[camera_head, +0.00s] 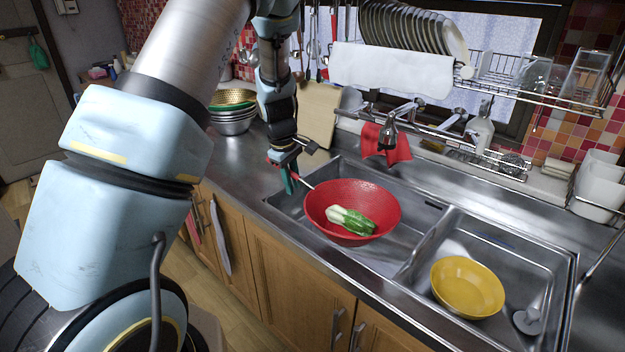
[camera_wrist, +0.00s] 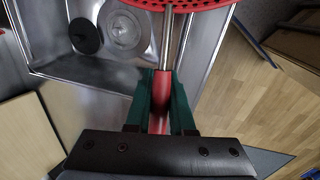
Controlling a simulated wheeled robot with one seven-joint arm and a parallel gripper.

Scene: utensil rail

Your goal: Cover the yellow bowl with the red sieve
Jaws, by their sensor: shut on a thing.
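The red sieve (camera_head: 326,199) is a round red bowl with a metal and red handle, and it is over the left sink basin in the head view. A white and green vegetable (camera_head: 350,219) shows inside its outline. My gripper (camera_head: 289,178) is shut on the sieve's red handle, to the left of the bowl part. In the wrist view my gripper (camera_wrist: 161,98) has its green fingers on both sides of the handle, and the perforated edge of the red sieve (camera_wrist: 180,4) is at the top. The yellow bowl (camera_head: 467,286) stands in the right sink basin, upright and uncovered.
A divider (camera_head: 419,250) separates the two basins. The faucet (camera_head: 391,135) and a red cloth (camera_head: 386,146) are behind the left basin. A dish rack (camera_head: 520,85) hangs above. Stacked metal bowls (camera_head: 233,122) stand on the back left counter.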

